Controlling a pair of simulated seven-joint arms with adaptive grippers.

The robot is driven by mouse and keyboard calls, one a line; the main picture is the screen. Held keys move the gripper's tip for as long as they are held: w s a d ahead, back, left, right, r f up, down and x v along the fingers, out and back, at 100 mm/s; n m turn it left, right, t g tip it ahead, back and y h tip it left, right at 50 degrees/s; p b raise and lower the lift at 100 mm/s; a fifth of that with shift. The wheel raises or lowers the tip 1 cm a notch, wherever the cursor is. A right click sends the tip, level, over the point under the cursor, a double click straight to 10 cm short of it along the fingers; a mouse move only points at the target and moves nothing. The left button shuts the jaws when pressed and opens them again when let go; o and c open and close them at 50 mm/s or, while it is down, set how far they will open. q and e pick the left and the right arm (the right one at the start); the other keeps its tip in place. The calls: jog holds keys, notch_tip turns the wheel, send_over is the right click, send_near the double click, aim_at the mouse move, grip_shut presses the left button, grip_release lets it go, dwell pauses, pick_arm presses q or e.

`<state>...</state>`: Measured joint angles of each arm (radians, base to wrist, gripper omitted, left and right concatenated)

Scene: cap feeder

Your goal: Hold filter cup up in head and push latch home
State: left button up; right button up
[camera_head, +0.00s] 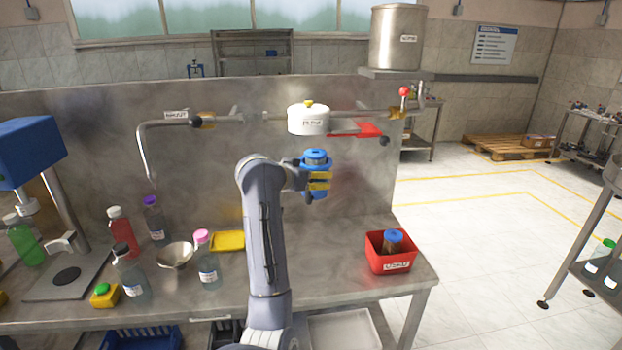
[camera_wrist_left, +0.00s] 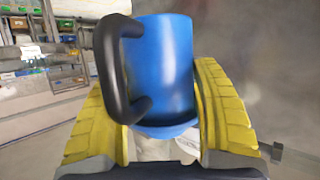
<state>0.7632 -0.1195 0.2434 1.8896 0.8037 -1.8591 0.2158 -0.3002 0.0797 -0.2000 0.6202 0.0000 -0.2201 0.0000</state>
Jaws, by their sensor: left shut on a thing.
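The blue filter cup (camera_head: 316,190) is in my left gripper (camera_head: 320,180), whose yellow fingers close around its side. In the left wrist view the cup (camera_wrist_left: 165,70) sits between both yellow fingers, with its black handle (camera_wrist_left: 112,70) on the left. The white filter head (camera_head: 308,122), with a yellow piece on top, is on the pipe above the cup. A visible gap separates cup and head. To the head's right are a red plate (camera_head: 369,130) and a black knob (camera_head: 384,141); I cannot tell which part is the latch. My right gripper is not in view.
A steel back panel (camera_head: 90,125) stands behind the cup. Several bottles, a metal funnel (camera_head: 174,254) and a yellow tray (camera_head: 229,241) are on the bench at left. A red bin (camera_head: 390,266) holding a blue-capped jar (camera_head: 393,240) stands at right.

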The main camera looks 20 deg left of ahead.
pick_arm(q)
jog(key=w+a+r, duration=0.5)
jog(key=w, duration=0.6)
jog(key=shift+a+r, duration=0.15)
jog(key=shift+r, duration=0.1)
dwell(2.1)
jog(key=shift+r, duration=0.1)
dwell(0.5)
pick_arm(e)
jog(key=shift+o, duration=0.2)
